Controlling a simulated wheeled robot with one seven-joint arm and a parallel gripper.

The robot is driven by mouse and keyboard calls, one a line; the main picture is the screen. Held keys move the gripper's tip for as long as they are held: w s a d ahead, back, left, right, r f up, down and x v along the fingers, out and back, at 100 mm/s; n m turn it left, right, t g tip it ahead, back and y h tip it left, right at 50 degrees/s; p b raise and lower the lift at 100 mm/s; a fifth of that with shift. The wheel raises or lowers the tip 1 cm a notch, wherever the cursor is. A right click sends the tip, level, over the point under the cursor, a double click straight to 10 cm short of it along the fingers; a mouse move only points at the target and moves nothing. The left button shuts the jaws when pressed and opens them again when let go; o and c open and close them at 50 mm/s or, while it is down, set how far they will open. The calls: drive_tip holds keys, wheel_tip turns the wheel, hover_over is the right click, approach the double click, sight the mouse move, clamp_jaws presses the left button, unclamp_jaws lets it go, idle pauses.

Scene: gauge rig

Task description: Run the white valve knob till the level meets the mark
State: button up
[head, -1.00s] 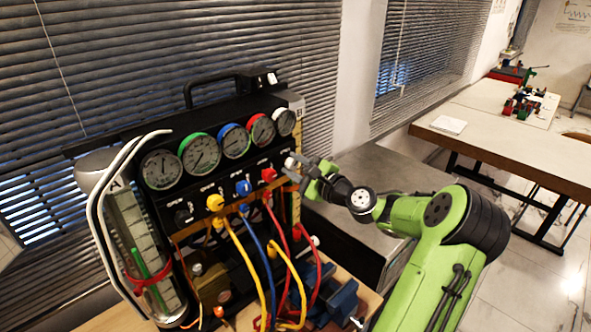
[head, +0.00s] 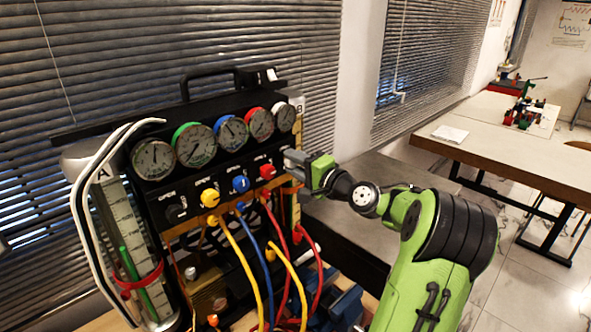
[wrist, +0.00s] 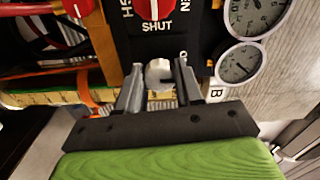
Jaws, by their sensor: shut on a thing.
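The white valve knob (wrist: 159,74) shows between my fingers in the wrist view, at the right end of the row of knobs. My gripper (wrist: 159,82) is shut on it, one finger on each side. In the head view my gripper (head: 291,157) reaches the panel's right edge and hides the knob. The white-rimmed gauge (head: 284,118) sits above it and also shows in the wrist view (wrist: 239,63). A clear graduated tube marked A (head: 122,225) with a red band stands at the left. The side marked B is mostly hidden; I cannot read a level or mark there.
Red (head: 267,171), blue (head: 240,183), yellow (head: 210,197) and black (head: 176,212) knobs line the panel to the left. Several coloured hoses hang below them. A grey cabinet (head: 375,195) stands right of the rig, and a long table (head: 500,150) is beyond.

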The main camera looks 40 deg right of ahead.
drive_tip(key=shift+f+n, duration=0.1)
drive_tip(key=shift+n, duration=0.3)
drive_tip(key=o, duration=1)
drive_tip(key=shift+o, duration=0.2)
drive_tip(key=s+b, duration=0.1)
drive_tip(key=s, duration=1.4)
drive_tip(key=shift+s+d, duration=0.2)
drive_tip(key=shift+s, duration=0.2)
